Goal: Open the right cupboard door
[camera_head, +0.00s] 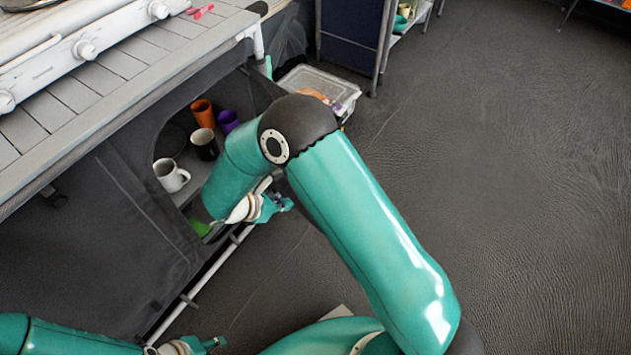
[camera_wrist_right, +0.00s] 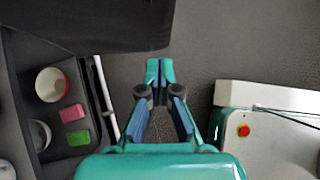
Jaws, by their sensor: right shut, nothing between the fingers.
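The dark fabric cupboard (camera_head: 110,225) stands at the left under a slatted counter. Its right-hand compartment shows an arched opening with cups inside; my right arm hides part of this opening. I cannot clearly tell the right door's fabric from the dark panels around it. My right gripper (camera_head: 278,206) is just outside the opening, low near the white frame rail. In the right wrist view its fingertips (camera_wrist_right: 160,72) are together and empty, apart from the rail and the shelf. My left gripper (camera_head: 212,344) is at the bottom edge, and its fingers are too small to judge.
Pink (camera_wrist_right: 72,113) and green (camera_wrist_right: 78,138) blocks lie on the shelf. A clear bin (camera_head: 318,84) stands beyond. Floor to the right is clear.

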